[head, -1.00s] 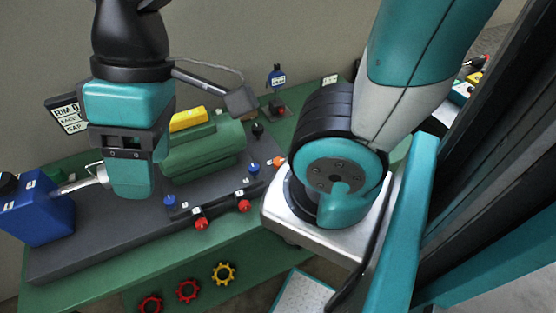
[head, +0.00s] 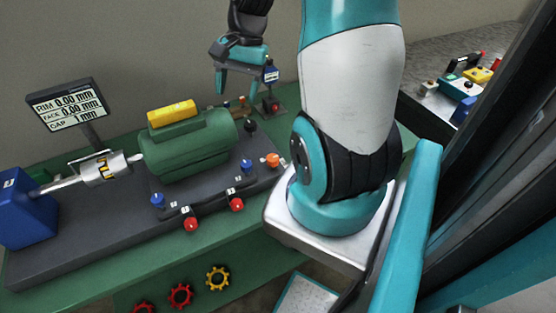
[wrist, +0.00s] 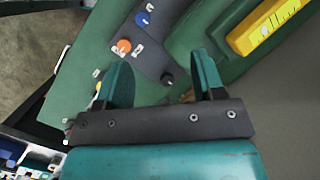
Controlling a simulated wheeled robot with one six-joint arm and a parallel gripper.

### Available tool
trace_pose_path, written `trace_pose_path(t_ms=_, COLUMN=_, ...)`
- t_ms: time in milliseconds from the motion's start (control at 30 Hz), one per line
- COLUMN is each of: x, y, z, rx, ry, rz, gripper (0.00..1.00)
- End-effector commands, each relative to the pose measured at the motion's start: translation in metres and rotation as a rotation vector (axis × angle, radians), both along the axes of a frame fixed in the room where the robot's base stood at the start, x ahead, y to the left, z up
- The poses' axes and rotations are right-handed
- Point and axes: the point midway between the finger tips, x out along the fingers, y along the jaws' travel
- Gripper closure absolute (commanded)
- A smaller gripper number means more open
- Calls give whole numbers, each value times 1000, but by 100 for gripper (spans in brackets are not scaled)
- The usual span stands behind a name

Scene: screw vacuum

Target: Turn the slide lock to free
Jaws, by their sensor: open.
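I cannot tell for sure which control is the slide lock. An orange knob (head: 272,160) sits at the right end of the dark base plate, and it also shows in the wrist view (wrist: 124,46). My gripper (head: 240,88) is open and empty, fingers pointing down, above the back of the table near the motor's right end. In the wrist view, my gripper (wrist: 162,80) has its two fingers apart.
A yellow level (head: 172,113) lies on the motor. Blue knobs (head: 246,166) and red knobs (head: 236,204) line the plate's front. A display (head: 68,107) and blue block (head: 27,222) are at left.

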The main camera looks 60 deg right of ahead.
Motion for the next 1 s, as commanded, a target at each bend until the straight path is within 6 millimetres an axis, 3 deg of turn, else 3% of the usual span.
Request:
trace_pose_path(t_ms=33, x=-12, y=-29, z=-19, rx=22, ry=44, rz=-150, gripper=37)
trace_pose_path(t_ms=100, x=-27, y=-58, z=-36, rx=46, ry=94, rz=-320, gripper=37)
trace_pose_path(t_ms=200, x=-47, y=-87, z=-53, rx=73, ry=146, rz=-500, gripper=37)
trace_pose_path(t_ms=333, x=-62, y=-103, z=-64, rx=93, ry=180, rz=-618, gripper=37)
trace_pose_path(t_ms=567, x=-63, y=-98, z=-85, rx=101, ry=191, rz=-640, gripper=37)
trace_pose_path(t_ms=1000, x=-53, y=-60, z=-176, rx=100, ry=192, rz=-637, gripper=37)
